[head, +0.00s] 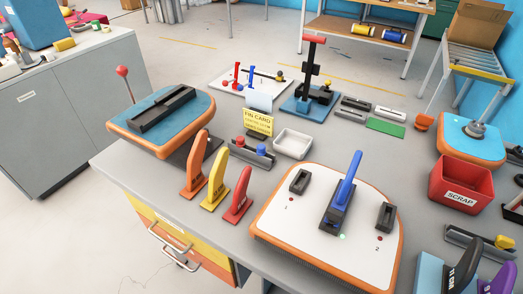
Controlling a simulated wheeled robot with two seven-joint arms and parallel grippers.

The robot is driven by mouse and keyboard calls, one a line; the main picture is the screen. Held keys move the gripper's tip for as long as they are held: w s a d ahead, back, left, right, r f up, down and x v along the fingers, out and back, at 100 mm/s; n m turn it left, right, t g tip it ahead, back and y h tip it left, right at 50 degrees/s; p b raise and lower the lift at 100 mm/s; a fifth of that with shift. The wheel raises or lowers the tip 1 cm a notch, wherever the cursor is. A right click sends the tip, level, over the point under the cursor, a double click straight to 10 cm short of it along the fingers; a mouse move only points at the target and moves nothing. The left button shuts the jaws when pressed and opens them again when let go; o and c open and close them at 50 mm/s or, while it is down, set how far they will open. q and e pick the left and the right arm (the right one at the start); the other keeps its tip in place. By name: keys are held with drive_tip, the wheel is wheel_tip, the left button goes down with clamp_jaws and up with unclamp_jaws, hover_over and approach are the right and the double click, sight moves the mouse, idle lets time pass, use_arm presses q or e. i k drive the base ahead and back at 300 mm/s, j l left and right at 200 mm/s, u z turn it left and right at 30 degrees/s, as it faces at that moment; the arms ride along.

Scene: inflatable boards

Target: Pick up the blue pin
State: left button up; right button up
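A small blue pin-like piece (251,77) stands on a white plate (222,80) at the back of the table, beside a similar red piece (237,72). A larger blue upright piece (348,176) stands tilted in a dark holder (336,215) on the white, orange-rimmed board (290,225). A small blue knob (261,149) sits beside a red knob (240,142) in a dark holder. I cannot tell for certain which one is the blue pin. Neither of my grippers shows in the head view.
Orange (195,165), yellow (216,188) and red (238,195) fins stand at the left front. A blue board (198,113) lies left, a black-and-red press (310,75) stands behind, and a red scrap bin (461,185) is right. A white tray (293,143) is mid-table.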

sight(260, 151)
drive_tip(key=k+j+u, duration=0.15)
drive_tip(key=k+u, duration=0.35)
drive_tip(key=k+j+u, duration=0.35)
drive_tip(key=k+u, duration=0.15)
